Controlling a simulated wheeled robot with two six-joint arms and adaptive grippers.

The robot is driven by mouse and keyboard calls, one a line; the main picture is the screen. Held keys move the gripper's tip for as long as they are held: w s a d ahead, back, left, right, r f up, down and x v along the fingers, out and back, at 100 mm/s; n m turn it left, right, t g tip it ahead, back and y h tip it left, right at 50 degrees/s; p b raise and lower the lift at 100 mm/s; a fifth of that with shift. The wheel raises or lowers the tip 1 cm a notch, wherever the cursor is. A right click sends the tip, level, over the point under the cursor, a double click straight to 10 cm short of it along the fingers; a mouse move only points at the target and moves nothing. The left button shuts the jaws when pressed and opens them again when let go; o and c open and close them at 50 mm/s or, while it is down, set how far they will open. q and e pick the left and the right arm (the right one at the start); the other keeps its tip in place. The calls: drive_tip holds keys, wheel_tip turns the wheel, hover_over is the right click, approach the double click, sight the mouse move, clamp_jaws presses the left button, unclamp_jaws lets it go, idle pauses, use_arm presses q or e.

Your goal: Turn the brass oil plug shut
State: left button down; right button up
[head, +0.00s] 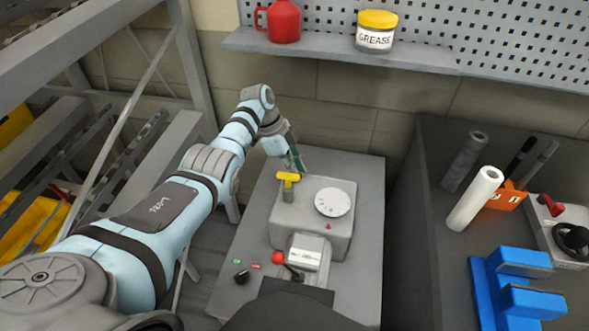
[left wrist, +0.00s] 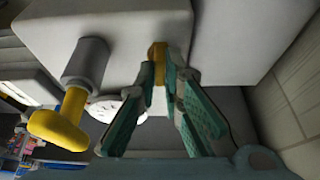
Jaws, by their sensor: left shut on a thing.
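The brass oil plug (left wrist: 157,64) shows in the left wrist view as a small yellow knob on the face of the grey machine housing (left wrist: 230,38). My left gripper (left wrist: 163,72) has its green fingers shut on the plug. In the head view my left gripper (head: 299,168) reaches to the back left of the same housing (head: 318,233), and the plug is hidden there. How far the plug is turned cannot be told. My right gripper is not in view.
A yellow T-handle (head: 288,177) stands on the housing close beside my left gripper; it also shows in the left wrist view (left wrist: 62,125). A white dial (head: 333,202) sits on top. A shelf (head: 330,50) runs above. A dark bench (head: 440,215) with tools stands right.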

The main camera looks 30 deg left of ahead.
use_arm(q)
drive_tip(key=shift+w, duration=0.1)
drive_tip(key=c, duration=1.7)
unclamp_jaws()
drive_tip(key=shift+a, duration=0.1)
drive_tip(key=v, duration=0.7)
drive_tip(key=shift+a+r, duration=0.15)
drive_tip(key=shift+r, duration=0.1)
